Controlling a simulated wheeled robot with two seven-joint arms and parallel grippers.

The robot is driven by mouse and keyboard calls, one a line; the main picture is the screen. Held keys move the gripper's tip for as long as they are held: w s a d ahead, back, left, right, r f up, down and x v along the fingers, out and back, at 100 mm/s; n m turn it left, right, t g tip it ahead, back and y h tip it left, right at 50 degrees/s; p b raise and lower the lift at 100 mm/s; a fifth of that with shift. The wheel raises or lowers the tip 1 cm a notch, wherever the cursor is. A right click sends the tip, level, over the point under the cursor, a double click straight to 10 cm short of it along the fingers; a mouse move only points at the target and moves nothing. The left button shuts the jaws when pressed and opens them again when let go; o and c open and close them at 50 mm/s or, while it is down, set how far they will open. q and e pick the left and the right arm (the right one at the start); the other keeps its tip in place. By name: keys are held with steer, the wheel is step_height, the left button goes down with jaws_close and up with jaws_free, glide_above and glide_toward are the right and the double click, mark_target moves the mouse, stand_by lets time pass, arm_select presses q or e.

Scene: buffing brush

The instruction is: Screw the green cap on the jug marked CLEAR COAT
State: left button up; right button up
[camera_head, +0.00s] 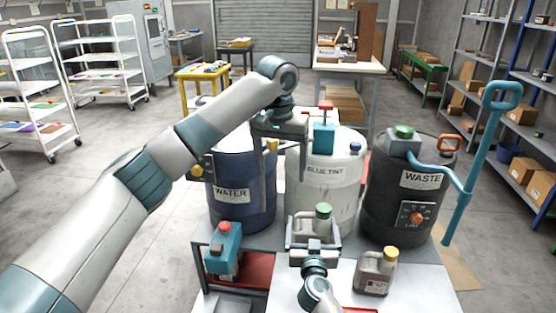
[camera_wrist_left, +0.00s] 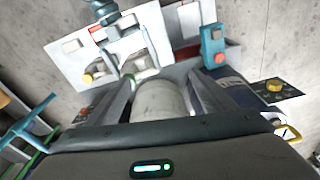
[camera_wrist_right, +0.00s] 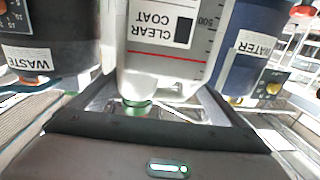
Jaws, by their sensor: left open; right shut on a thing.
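The jug marked CLEAR COAT (camera_wrist_right: 160,50) is pale and translucent. It shows upside down in the right wrist view, between the fingers of my right gripper (camera_head: 314,243), which is shut on it. The green cap (camera_head: 323,210) is at the top of the jug's neck; it also shows in the right wrist view (camera_wrist_right: 137,108). I cannot tell how tightly it sits. My left gripper (camera_head: 287,148) is open and empty, above and behind the jug, in front of the gap between the WATER drum (camera_head: 240,180) and the BLUE TINT drum (camera_head: 340,195).
A grey jug with a yellow cap (camera_head: 375,272) stands right of the held jug. A teal and red dispenser (camera_head: 224,248) stands at the left. The WASTE drum (camera_head: 400,200) with a teal pump handle (camera_head: 480,150) is at the right. Bare table lies at the front right.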

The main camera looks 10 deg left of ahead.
arm_select(q)
steer(key=shift+s+a+r, duration=0.2)
steer(key=shift+s+a, duration=0.1)
steer(key=shift+s, duration=0.25)
arm_select(e)
steer(key=shift+r, duration=0.5)
steer(key=o, duration=1.7)
steer(key=shift+o, duration=0.2)
steer(key=shift+s, duration=0.1)
steer(key=shift+s+f, duration=0.15)
steer(key=shift+s, duration=0.35)
arm_select(q)
steer(key=shift+f+b, duration=0.65)
steer(key=shift+f, duration=0.15)
arm_select(e)
steer(key=s+d, duration=0.1)
steer(key=s, duration=1.5)
steer(key=shift+d, duration=0.2)
